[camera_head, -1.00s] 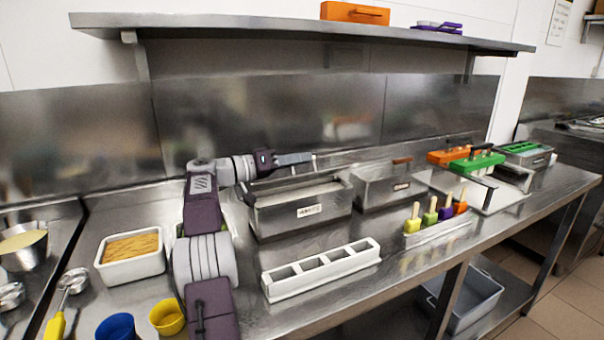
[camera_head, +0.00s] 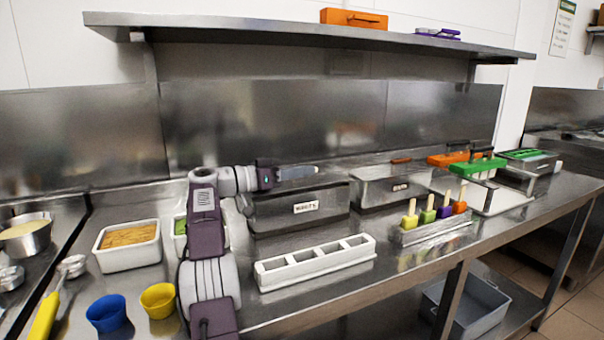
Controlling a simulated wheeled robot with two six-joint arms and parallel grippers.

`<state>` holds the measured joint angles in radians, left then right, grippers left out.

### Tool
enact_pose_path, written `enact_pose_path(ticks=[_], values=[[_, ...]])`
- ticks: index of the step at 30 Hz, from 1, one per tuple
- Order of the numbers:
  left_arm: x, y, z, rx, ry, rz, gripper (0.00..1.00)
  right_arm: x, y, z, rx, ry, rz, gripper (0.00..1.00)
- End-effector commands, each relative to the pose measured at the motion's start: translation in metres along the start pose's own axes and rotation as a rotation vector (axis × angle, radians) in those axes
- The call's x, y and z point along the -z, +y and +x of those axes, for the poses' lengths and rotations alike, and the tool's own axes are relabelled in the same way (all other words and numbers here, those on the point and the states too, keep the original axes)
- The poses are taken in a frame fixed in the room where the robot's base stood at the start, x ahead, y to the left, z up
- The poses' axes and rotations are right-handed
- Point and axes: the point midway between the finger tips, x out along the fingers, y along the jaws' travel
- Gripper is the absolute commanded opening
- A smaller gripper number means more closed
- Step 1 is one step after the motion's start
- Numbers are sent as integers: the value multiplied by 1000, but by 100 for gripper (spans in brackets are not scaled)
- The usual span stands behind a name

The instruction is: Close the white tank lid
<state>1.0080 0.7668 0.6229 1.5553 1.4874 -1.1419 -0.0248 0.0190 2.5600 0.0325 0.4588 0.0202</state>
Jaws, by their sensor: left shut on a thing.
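The white tank (camera_head: 280,215) is a steel box with a pale label on its front, on the counter in the middle of the head view. Its lid (camera_head: 320,184) is mostly hidden by my left gripper and the low viewing angle; a narrow strip of its top shows. My left gripper (camera_head: 298,173) reaches in from the left over the tank's top and is shut at the lid's handle, which its fingers largely cover. I cannot tell whether the lid lies fully flat. My right gripper is not in view.
A second steel tank (camera_head: 390,190) with a brown handle stands close on the right. A white mold tray (camera_head: 318,262) lies in front. A rack of popsicles (camera_head: 435,228) is farther right. A white tub (camera_head: 128,262) and blue (camera_head: 107,313) and yellow cups (camera_head: 159,300) are left.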

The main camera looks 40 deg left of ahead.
Motion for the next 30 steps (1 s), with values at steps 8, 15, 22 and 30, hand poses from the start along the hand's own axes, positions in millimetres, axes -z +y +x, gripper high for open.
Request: enact_pose_path(ticks=[8,15,22,30], values=[[0,0,0,-1,0,1,0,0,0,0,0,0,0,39],[0,0,0,-1,0,1,36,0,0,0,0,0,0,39],[0,0,-2,1,0,1,36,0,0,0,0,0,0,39],[2,-1,-56,4,1,0,36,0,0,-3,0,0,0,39]])
